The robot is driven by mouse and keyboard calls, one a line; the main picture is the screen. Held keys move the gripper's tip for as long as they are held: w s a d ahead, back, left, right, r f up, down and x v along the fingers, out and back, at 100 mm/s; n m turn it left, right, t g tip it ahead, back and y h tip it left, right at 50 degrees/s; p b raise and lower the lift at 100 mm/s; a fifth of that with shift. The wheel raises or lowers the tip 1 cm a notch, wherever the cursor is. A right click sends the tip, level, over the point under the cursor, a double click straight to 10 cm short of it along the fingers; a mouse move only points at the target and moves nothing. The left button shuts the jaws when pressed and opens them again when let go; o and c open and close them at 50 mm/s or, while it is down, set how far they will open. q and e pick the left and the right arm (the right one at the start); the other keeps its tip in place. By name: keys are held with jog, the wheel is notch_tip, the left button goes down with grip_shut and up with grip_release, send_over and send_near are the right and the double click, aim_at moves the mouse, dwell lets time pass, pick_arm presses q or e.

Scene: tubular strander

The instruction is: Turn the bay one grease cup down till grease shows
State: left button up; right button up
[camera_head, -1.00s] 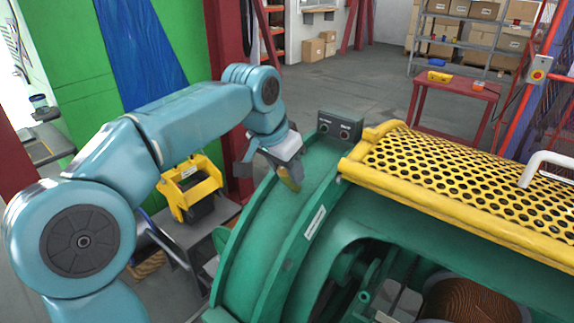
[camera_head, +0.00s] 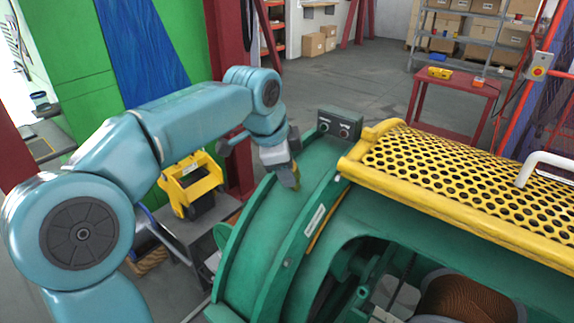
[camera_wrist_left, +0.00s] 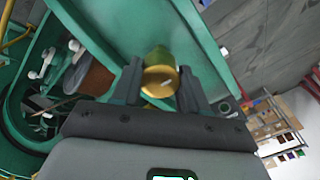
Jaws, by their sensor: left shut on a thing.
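The grease cup (camera_wrist_left: 160,80) is a round brass cup on the green machine housing. In the left wrist view it sits between the two dark fingers of my left gripper (camera_wrist_left: 160,70), which is shut on it. In the head view my left gripper (camera_head: 288,178) points down at the top of the curved green housing (camera_head: 258,218), and a small brassy bit of the cup (camera_head: 296,182) shows beside it. I cannot make out grease in either view. My right gripper is not in view.
A yellow perforated guard (camera_head: 455,175) with a white handle covers the machine to the right. A small control box (camera_head: 340,124) stands behind my gripper. A red table (camera_head: 455,88) is farther back. A yellow bucket-like item (camera_head: 190,183) sits left of the housing.

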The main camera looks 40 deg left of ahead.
pick_arm(q)
jog(key=shift+s+f+m, duration=0.1)
jog(key=shift+m, duration=0.4)
jog(key=o, duration=1.1)
jog(key=shift+c, duration=0.2)
jog(key=shift+s+a, duration=0.1)
jog(key=shift+a, duration=0.05)
jog(key=shift+r, duration=0.25)
jog(key=p+v, duration=0.2)
jog(key=v, duration=1.4)
